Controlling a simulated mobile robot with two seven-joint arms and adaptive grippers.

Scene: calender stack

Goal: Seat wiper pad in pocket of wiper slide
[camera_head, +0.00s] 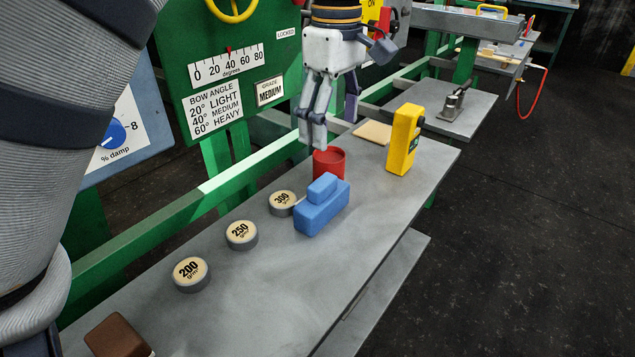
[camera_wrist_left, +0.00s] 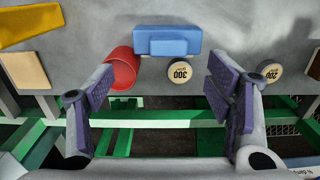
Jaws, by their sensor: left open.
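My left gripper (camera_head: 334,132) is open and empty. It points down above the back edge of the grey bench, near a red cup (camera_head: 329,163). In the left wrist view its purple-padded fingers (camera_wrist_left: 162,88) are wide apart, with the cup just beyond one finger. A blue stepped block (camera_head: 322,208) stands on the bench in front of the cup; it also shows in the left wrist view (camera_wrist_left: 168,42). A thin tan square pad (camera_head: 373,132) lies flat beyond the cup. I cannot tell which piece is the wiper pad, and no pocket is clearly visible. My right gripper is out of view.
Discs marked 200 (camera_head: 191,273), 250 (camera_head: 241,235) and 300 (camera_head: 282,203) line the bench (camera_head: 290,285). A yellow device (camera_head: 403,139) stands upright; a brown block (camera_head: 117,338) lies at the near end. Green rails run behind. The bench front is clear.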

